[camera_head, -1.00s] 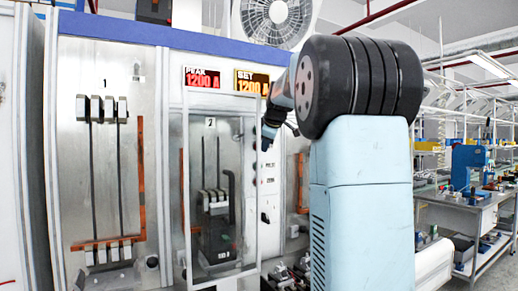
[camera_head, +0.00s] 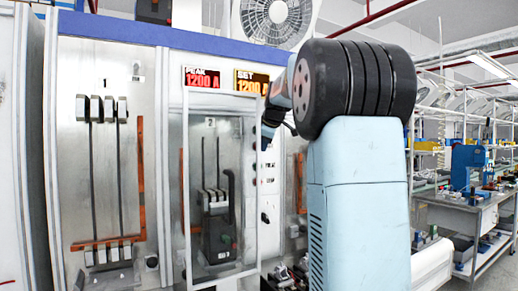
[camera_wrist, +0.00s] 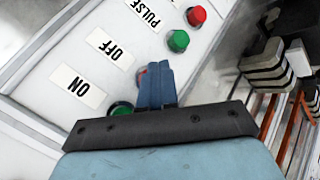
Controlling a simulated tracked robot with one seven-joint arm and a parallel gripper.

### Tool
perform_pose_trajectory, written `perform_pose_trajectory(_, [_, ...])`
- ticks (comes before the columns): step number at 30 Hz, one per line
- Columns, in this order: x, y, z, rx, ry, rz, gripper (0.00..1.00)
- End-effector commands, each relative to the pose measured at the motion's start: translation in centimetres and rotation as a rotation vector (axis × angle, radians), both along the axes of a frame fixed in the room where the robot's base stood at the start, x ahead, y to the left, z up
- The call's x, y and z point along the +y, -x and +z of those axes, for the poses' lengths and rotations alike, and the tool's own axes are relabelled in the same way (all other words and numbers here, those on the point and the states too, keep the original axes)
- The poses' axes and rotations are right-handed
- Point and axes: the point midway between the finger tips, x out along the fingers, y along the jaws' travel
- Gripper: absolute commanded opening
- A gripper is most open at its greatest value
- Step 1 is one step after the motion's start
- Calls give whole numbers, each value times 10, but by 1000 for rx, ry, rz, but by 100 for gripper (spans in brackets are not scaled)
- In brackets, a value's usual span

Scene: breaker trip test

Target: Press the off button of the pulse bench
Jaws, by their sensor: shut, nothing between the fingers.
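The pulse bench's white control panel (camera_wrist: 40,48) fills the left of the wrist view, its labels upside down. The red off button (camera_wrist: 141,73) lies beside the OFF label (camera_wrist: 110,48), mostly hidden behind my fingers. My gripper (camera_wrist: 157,70) is shut and empty, with its tips over or right beside that button. I cannot tell whether they touch it. A green button (camera_wrist: 120,110) by the ON label (camera_wrist: 78,88) is partly hidden by my gripper's body. In the head view my gripper (camera_head: 266,139) is at the bench front, right of the glazed door.
A green button (camera_wrist: 178,40) by the PULSE label and a red button (camera_wrist: 196,15) sit close beyond my fingertips. A breaker (camera_head: 216,215) stands behind the framed door (camera_head: 187,200). PEAK (camera_head: 202,79) and SET (camera_head: 252,83) displays both read 1200 A.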

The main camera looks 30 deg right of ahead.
Motion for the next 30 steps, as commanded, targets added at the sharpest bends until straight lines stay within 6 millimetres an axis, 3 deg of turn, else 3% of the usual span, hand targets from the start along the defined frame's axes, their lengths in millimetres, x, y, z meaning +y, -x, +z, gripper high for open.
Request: perform_pose_trajectory(30, [0,-9,0,0,0,0,0])
